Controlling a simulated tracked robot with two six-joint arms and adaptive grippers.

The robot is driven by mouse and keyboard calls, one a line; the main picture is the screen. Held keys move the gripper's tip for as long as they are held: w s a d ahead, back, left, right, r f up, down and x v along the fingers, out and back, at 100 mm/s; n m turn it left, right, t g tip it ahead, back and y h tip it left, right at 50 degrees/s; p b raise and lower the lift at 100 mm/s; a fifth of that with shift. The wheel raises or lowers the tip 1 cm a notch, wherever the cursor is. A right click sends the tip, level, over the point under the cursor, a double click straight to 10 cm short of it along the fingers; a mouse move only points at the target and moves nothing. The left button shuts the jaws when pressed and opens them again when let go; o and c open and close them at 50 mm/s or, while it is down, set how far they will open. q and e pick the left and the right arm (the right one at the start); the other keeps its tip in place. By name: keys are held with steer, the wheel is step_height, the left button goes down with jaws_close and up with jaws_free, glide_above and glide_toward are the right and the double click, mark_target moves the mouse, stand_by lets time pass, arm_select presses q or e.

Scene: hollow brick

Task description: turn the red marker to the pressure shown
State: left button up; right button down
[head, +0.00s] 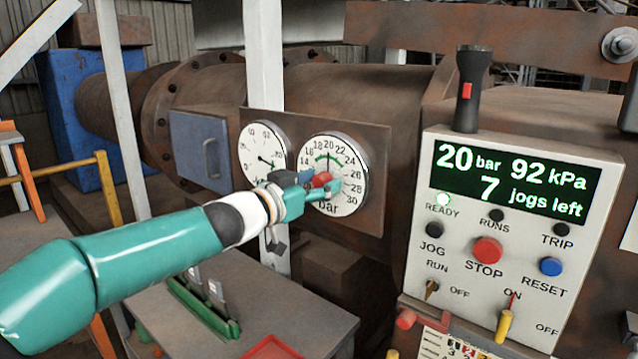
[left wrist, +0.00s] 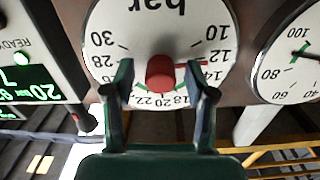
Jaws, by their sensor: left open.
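The large bar gauge (head: 347,157) has a white face with numbers from about 10 to 30 and a green arc near the top. A red round knob (head: 320,180) stands out from its middle. In the left wrist view the gauge (left wrist: 105,20) appears upside down, and a thin red marker (left wrist: 192,64) reaches from the red knob (left wrist: 160,72) to about 12. My left gripper (head: 318,186) is open at the gauge. In the left wrist view its fingers (left wrist: 160,85) stand on either side of the knob; contact cannot be told. My right gripper is not in view.
A control panel (head: 415,265) at the right reads 20 bar, 92 kPa and 7 jogs left, with the READY lamp lit. A flashlight (head: 467,95) stands on it. A smaller gauge (head: 248,140) is left of the bar gauge. A grey table (head: 310,318) lies below.

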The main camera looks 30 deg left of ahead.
arm_select(q)
steer(key=c, duration=1.1)
steer(key=shift+d, duration=0.15)
jaws_close()
